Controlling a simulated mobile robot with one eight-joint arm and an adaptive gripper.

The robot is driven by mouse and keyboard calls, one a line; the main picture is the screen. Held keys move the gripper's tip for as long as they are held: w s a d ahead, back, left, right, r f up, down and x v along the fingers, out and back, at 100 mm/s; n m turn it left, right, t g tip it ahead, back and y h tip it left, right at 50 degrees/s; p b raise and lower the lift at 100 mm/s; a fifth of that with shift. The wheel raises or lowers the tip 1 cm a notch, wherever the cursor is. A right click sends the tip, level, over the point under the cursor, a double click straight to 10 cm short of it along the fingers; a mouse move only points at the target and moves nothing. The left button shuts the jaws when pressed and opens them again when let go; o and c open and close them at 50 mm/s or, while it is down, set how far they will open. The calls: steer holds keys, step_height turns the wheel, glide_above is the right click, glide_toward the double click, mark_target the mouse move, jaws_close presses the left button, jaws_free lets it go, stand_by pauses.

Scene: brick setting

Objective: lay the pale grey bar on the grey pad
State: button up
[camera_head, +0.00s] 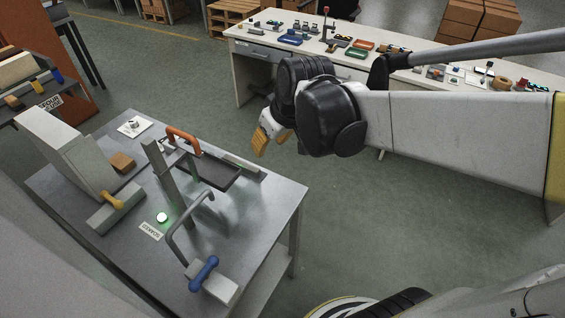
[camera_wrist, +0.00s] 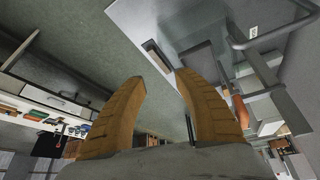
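The pale grey bar (camera_head: 243,163) appears to be the thin strip lying along the far right edge of the metal table, just beside a dark grey pad (camera_head: 214,172). In the wrist view the bar (camera_wrist: 158,58) lies near the table edge, beyond the fingertips, and the pad (camera_wrist: 196,60) is right of it. My gripper (camera_head: 260,143) has orange-brown fingers and hangs beyond the table's far right edge, close to the bar in the picture. In the wrist view my gripper (camera_wrist: 160,78) is open, with nothing between its fingers. The exact height above the bar cannot be told.
An orange handle (camera_head: 183,140) and a grey upright post (camera_head: 160,170) stand left of the pad. A bent grey tube (camera_head: 174,238) and blue-handled block (camera_head: 203,272) are nearer. A green light (camera_head: 162,217) glows on the tabletop. A cluttered white bench (camera_head: 252,50) stands behind.

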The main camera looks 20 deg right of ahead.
steer(key=s+r+m+t+h, duration=0.1)
steer(key=s+m, duration=0.2)
steer(key=s, duration=0.9)
steer(key=shift+s+a+r+t, duration=0.2)
steer(key=shift+s+r+t, duration=0.05)
steer(key=shift+r+t, duration=0.1)
steer(key=shift+f+b, duration=0.6)
